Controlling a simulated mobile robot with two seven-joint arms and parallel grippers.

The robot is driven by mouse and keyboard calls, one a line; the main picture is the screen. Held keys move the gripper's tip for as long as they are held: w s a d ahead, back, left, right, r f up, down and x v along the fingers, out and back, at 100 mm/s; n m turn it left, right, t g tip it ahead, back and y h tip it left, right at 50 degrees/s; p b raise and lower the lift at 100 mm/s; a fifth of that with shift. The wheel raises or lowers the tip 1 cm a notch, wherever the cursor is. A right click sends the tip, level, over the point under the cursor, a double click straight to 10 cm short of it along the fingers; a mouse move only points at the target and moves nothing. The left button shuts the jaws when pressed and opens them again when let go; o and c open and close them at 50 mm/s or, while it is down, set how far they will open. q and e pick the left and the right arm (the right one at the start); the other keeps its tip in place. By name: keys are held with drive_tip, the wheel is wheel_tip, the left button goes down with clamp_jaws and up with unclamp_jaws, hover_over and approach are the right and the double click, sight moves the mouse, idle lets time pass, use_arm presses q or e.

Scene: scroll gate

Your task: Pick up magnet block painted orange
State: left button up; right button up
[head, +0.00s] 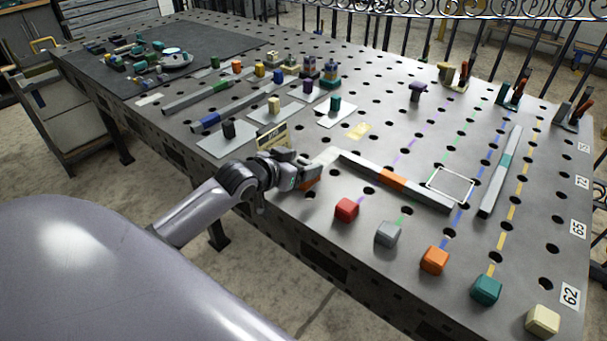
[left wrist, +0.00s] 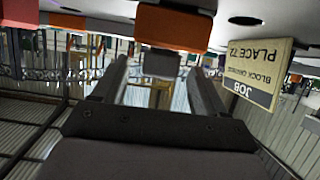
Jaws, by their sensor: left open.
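An orange block (left wrist: 172,27) with a small grey part (left wrist: 162,64) on it shows large in the left wrist view, whose picture is upside down. In the head view only a bit of this orange block (head: 309,184) shows beside my left gripper (head: 300,175), which hides most of it. The left gripper is open, and its fingertips (left wrist: 157,68) stand on either side of the grey part; I cannot tell whether they touch it. Another orange block (head: 434,260) stands in the front row. My right gripper is not in view.
A job card (head: 273,137) reading "BLOCK ORANGE, PLACE 72" stands close to the gripper. A red block (head: 346,209) and a grey block (head: 386,233) are to the right. A long grey bar (head: 420,193) with an orange band lies behind them. Holes dot the table.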

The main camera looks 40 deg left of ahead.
use_arm(q)
drive_tip(key=shift+x, duration=0.75)
clamp_jaws()
drive_tip(key=shift+r, duration=0.2)
drive_tip(key=shift+r, duration=0.1)
